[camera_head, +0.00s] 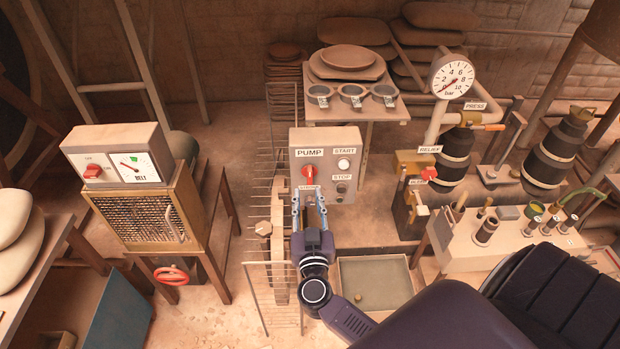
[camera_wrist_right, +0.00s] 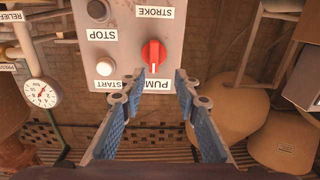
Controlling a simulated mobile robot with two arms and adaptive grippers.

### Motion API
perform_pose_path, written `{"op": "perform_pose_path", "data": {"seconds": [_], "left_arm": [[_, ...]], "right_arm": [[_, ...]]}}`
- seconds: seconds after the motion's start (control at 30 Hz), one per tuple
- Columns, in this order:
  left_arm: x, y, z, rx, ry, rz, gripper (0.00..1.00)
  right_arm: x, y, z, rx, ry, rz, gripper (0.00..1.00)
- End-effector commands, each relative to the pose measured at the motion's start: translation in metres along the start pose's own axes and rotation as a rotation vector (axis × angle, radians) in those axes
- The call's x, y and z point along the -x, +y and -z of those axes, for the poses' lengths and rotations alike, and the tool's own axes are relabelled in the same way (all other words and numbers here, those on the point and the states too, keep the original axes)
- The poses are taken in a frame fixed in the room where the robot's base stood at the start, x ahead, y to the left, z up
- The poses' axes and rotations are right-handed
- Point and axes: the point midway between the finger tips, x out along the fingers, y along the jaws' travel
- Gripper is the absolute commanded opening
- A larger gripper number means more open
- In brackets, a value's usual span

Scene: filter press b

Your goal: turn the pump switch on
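The pump switch is a red rotary knob (camera_head: 309,173) on the beige pump panel (camera_head: 325,139), under the PUMP label. In the wrist view, which is upside down, the red knob (camera_wrist_right: 154,54) has a pale pointer line lying roughly along the panel's vertical. My right gripper (camera_head: 309,198) is in front of the panel, just below the knob in the head view. In the wrist view its blue-padded fingers (camera_wrist_right: 161,78) are open, empty, and spread to either side of the knob; whether they touch it cannot be told. My left gripper is not in view.
START (camera_head: 343,164) and STOP (camera_head: 342,188) buttons sit right of the knob on the panel. A shelf with cups (camera_head: 352,93) stands above. A valve with a red handle (camera_head: 429,173) is to the right. A belt control box (camera_head: 119,158) is at left.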

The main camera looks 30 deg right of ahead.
Motion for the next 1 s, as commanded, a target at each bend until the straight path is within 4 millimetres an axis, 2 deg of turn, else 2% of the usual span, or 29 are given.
{"op": "perform_pose_path", "data": {"seconds": [0.17,0.4,0.6,0.93,1.0], "left_arm": [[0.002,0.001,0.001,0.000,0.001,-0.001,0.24],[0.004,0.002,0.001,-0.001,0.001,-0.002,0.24],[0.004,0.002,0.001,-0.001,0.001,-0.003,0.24],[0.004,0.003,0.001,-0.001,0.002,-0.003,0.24],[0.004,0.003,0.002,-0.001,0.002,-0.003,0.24]], "right_arm": [[-0.014,0.009,-0.004,0.011,-0.010,-0.037,0.29],[-0.053,0.011,-0.004,0.010,-0.009,-0.036,0.29],[-0.074,0.011,-0.005,0.010,-0.011,-0.034,0.29],[-0.079,0.011,-0.005,0.008,-0.011,-0.033,0.29],[-0.079,0.011,-0.005,0.008,-0.011,-0.033,0.22]]}}
